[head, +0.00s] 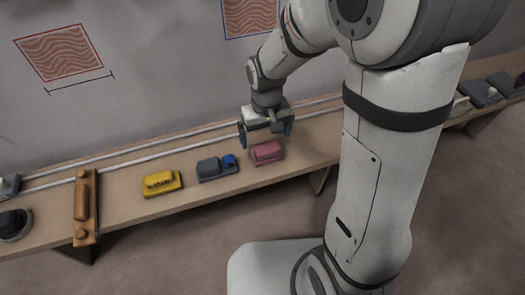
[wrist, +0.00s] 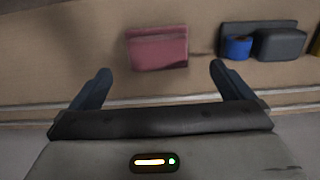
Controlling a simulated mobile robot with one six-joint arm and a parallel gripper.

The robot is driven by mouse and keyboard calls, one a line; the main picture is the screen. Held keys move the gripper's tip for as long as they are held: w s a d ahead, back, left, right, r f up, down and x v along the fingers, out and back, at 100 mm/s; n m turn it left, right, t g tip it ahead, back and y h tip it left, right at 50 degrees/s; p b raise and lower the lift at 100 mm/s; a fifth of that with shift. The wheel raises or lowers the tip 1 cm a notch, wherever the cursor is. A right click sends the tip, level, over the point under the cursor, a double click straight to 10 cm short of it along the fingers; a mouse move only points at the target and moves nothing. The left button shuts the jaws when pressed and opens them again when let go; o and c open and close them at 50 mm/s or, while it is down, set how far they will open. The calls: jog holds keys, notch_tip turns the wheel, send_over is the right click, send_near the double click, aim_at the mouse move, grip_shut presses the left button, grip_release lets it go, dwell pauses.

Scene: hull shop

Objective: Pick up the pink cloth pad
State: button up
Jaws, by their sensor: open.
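The pink cloth pad (head: 266,153) is a small folded block lying on the long wooden bench, right of a grey block with a blue piece. It also shows in the wrist view (wrist: 158,48), at top centre, lying beyond the fingertips and between their lines. My gripper (head: 266,132) is over the bench, just behind and above the pad. In the wrist view my gripper (wrist: 160,82) has its two dark fingers wide apart with nothing between them. The fingers do not appear to touch the pad.
The grey block (head: 212,169) with the blue piece (head: 229,161) sits close left of the pad. Further left are a yellow block (head: 162,184) and a brown wooden tool (head: 86,207). Pale rails (head: 150,147) run along the bench's back. Bare bench (head: 312,148) lies right of the pad.

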aim_at(267, 148)
jog(key=f+b, duration=0.1)
jog(key=f, duration=0.2)
jog(key=f+b, duration=0.1)
jog(key=f, duration=0.3)
jog(key=shift+s+d, duration=0.2)
jog(key=shift+c, duration=0.2)
jog(key=c, duration=1)
jog(key=shift+o, duration=0.2)
notch_tip(267, 148, up, 10)
jog(key=p, duration=0.3)
jog(key=w+d+f+m, duration=0.3)
jog(key=w+d, duration=0.9)
notch_tip(267, 148, up, 7)
jog(key=s+p, duration=0.2)
jog(key=p, duration=1.6)
jog(key=shift+s+r+p, duration=0.15)
jog(key=shift+s+p, duration=0.05)
jog(key=shift+p, duration=0.1)
